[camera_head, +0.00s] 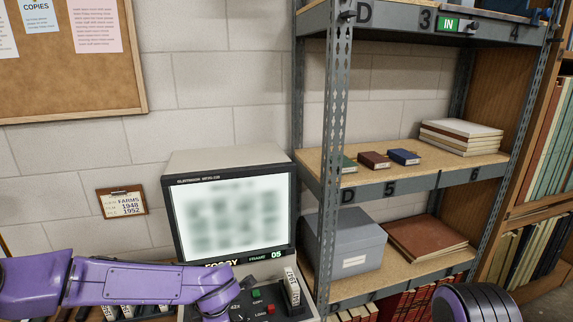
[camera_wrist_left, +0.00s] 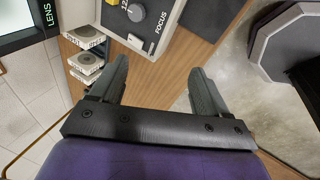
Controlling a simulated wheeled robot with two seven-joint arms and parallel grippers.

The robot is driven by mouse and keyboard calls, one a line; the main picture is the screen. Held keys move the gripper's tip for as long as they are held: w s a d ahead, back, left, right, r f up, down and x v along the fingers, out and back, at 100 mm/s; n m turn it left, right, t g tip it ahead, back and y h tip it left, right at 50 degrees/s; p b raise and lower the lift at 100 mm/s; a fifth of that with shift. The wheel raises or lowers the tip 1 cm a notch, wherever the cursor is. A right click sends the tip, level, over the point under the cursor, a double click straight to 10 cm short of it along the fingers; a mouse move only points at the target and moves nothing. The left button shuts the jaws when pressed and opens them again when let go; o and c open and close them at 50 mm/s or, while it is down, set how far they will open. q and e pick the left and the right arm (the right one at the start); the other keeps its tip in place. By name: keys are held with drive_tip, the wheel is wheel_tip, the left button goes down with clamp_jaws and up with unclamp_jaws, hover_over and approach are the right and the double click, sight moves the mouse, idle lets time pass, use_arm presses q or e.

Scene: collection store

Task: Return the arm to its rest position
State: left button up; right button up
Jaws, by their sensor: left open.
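My left arm (camera_head: 140,283) is purple and comes in from the left in the head view, stretched across in front of the microfilm reader (camera_head: 228,162). Its gripper shows in the left wrist view (camera_wrist_left: 155,85), with the two grey fingers wide apart and nothing between them. The gripper is over the wooden desk top (camera_wrist_left: 165,85), beside the reader's control panel with its focus knob (camera_wrist_left: 136,12). My right gripper is not in view.
A grey metal shelf unit (camera_head: 333,150) stands right of the reader, holding small boxes (camera_head: 374,160), a grey box (camera_head: 343,247) and stacked books (camera_head: 460,138). Small film boxes (camera_wrist_left: 84,62) sit left of the gripper in the wrist view. A cork board (camera_head: 70,65) hangs on the wall.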

use_arm(q)
drive_tip(key=s+a+f+m+t+b, duration=0.1)
drive_tip(key=s+a+f+m+b, duration=0.15)
drive_tip(key=s+f+m, duration=0.65)
drive_tip(key=s+a+f+m+t+b, duration=0.15)
drive_tip(key=s+f+b, duration=0.35)
drive_tip(key=f, duration=1)
drive_tip(key=s+a+f+m+g+b, duration=0.1)
drive_tip(key=s+a+f+m+b, duration=0.1)
drive_tip(key=s, duration=0.7)
drive_tip(key=s+a+f+m+g+b, duration=0.1)
drive_tip(key=s+a+f+m+b, duration=0.1)
drive_tip(key=s+a+f+m, duration=0.2)
drive_tip(key=s+a+f, duration=0.2)
drive_tip(key=s+f, duration=0.2)
drive_tip(key=shift+s+a+f+g+b, duration=0.15)
drive_tip(key=shift+s+a+g+b, duration=0.05)
drive_tip(key=shift+s+g+b, duration=0.2)
